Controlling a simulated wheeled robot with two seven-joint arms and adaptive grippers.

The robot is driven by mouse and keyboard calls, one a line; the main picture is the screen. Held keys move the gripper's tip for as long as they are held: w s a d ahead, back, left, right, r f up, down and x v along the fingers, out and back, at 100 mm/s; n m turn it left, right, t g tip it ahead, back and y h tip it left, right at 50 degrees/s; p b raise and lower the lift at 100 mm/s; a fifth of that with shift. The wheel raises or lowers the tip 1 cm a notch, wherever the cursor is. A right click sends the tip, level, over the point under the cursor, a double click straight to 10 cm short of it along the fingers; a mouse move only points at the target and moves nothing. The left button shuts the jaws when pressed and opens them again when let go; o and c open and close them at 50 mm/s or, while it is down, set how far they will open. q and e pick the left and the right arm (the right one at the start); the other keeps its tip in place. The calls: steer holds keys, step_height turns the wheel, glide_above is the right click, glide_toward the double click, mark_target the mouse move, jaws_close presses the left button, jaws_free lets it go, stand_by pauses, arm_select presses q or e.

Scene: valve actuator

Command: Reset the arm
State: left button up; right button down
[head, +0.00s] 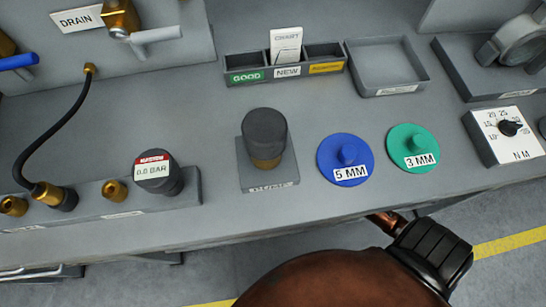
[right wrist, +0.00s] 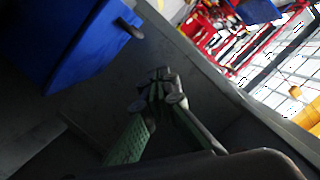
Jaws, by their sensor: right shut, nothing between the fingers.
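My right gripper (right wrist: 163,90) shows in the right wrist view, its two green-padded fingers meeting at the tips. It is shut with nothing between the fingers. It points toward a dark grey surface and touches no object that I can make out. In the head view a brown and black link of my arm fills the bottom, in front of the bench edge; no gripper fingers show there. My left gripper is in neither view.
A blue box (right wrist: 75,40) is near the right wrist.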

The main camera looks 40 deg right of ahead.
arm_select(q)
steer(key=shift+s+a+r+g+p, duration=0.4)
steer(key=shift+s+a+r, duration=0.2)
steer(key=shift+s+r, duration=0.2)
arm_select(e)
steer(key=shift+v, duration=1.65)
steer(key=shift+s+a, duration=0.1)
